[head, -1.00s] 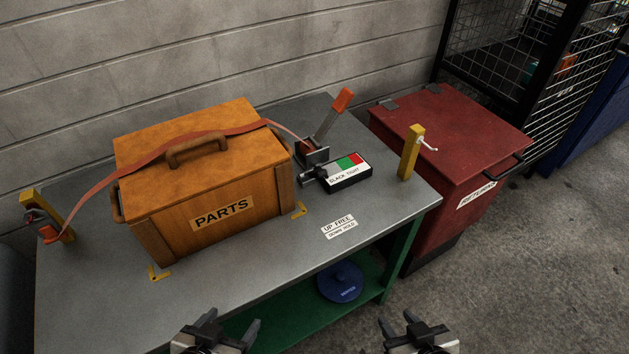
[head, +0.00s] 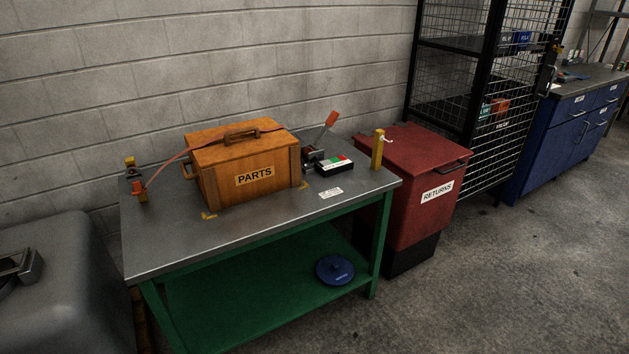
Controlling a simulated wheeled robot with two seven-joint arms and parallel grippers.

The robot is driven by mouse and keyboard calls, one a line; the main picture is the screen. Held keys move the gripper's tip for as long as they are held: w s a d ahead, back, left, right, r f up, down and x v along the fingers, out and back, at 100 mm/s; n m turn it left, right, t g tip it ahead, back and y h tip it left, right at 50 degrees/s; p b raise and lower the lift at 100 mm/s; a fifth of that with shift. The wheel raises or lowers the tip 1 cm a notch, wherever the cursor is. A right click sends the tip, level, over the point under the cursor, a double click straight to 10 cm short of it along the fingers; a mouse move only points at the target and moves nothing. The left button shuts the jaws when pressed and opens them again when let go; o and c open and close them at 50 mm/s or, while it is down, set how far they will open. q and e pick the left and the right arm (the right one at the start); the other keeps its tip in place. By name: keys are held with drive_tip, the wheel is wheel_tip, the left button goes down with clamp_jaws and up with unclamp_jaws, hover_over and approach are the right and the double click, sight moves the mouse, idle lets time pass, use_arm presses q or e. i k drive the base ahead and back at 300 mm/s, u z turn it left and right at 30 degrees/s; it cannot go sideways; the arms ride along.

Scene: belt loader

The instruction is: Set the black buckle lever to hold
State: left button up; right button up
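The buckle (head: 312,154) sits on the table (head: 165,237) right of the wooden PARTS crate (head: 222,183). Its lever (head: 331,119) stands up, tilted to the right; it shows a grey shaft and an orange grip, not a black one. A red strap (head: 172,162) runs from the left post over the crate towards the buckle. A black gauge box (head: 334,169) with white, green and red fields lies beside the buckle. The white label (head: 330,192) in front reads "UP FREE, DOWN HOLD" in the earlier view. Neither gripper is in the head view now.
Yellow posts stand at the left (head: 143,197) and right (head: 377,150) table ends. A red RETURNS bin (head: 412,210) stands right of the table, a grey rounded unit (head: 70,300) left. A blue disc (head: 335,269) lies on the green lower shelf (head: 230,300). Floor is open at right.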

sight(316, 159)
drive_tip(key=z, duration=0.8)
drive_tip(key=i, duration=1.4)
drive_tip(key=u, duration=1.1)
drive_tip(key=i, duration=0.9)
drive_tip(key=u, duration=0.2)
drive_tip(key=k, duration=0.5)
drive_tip(key=u, duration=2.8)
drive_tip(key=k, duration=1.2)
